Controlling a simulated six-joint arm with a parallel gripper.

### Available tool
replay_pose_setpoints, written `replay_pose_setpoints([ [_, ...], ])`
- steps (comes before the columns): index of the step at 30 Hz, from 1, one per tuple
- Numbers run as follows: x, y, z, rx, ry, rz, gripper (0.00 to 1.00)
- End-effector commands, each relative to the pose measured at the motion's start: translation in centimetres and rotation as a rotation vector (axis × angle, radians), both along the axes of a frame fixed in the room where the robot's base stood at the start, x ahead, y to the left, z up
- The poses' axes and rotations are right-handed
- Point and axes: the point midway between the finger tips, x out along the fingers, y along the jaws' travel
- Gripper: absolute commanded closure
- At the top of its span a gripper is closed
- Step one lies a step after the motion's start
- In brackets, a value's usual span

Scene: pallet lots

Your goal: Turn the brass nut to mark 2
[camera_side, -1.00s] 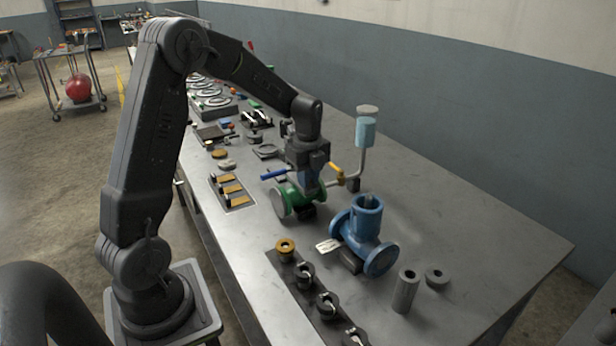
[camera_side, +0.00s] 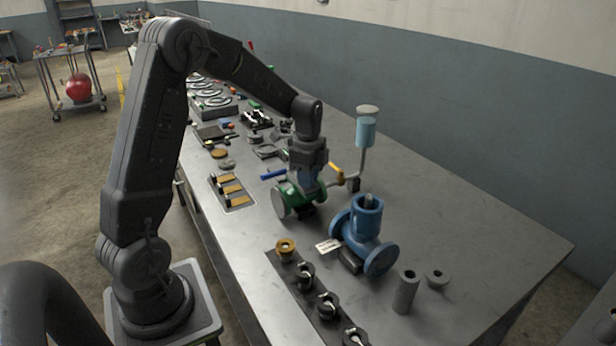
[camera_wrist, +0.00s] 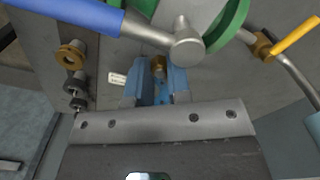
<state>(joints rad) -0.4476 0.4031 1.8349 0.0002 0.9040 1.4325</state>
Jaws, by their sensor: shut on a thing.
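In the wrist view a brass nut (camera_wrist: 158,64) shows between the light-blue fingers of my gripper (camera_wrist: 159,82), which is shut on it. Most of the nut is hidden by the fingers. In the side view my gripper (camera_side: 309,183) points down onto the green valve (camera_side: 292,200); the nut is hidden there. The valve's blue lever (camera_side: 273,174) sticks out to the left, and it crosses the top of the wrist view (camera_wrist: 80,14). I cannot make out mark 2 in either view.
A blue pipe fitting (camera_side: 362,232) stands just right of the valve. A brass flanged ring (camera_side: 286,249) sits at the end of a dark strip with several black knobs. A yellow handle (camera_side: 336,172) and a pipe with a light-blue cylinder (camera_side: 366,132) are close behind my gripper.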

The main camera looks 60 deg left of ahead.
Motion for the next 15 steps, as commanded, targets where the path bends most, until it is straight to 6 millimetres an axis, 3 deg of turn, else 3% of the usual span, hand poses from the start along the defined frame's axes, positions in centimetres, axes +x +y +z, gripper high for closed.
replay_pose_setpoints([
  [10,0.06,-0.05,0.05,-0.001,-0.002,0.003,1.0],
  [11,0.06,-0.05,0.05,-0.001,-0.002,0.002,0.81],
  [15,0.04,-0.04,0.05,0.0,-0.001,0.002,0.68],
])
